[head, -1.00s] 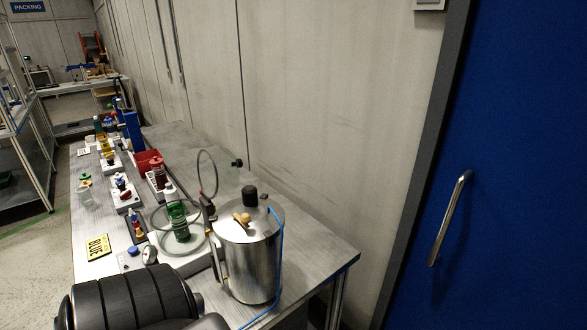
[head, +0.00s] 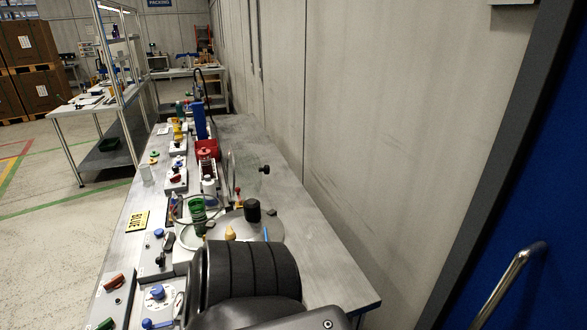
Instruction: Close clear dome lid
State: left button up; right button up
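The clear dome lid (head: 246,181) stands open on its edge above the bench, its rim ring facing left and its black knob (head: 264,170) pointing right toward the wall. It is see-through, so its outline is faint. Left of and below it is a round base with a ring (head: 176,215). Neither gripper shows. A black ribbed part of one of my arms fills the bottom middle, and no fingers are visible on it.
The bench's right strip by the wall is clear.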

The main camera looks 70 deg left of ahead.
aim_at(266, 170)
jog(key=i, duration=0.65)
jog(key=u, duration=0.35)
jog(key=k, duration=1.15)
jog(key=u, duration=1.05)
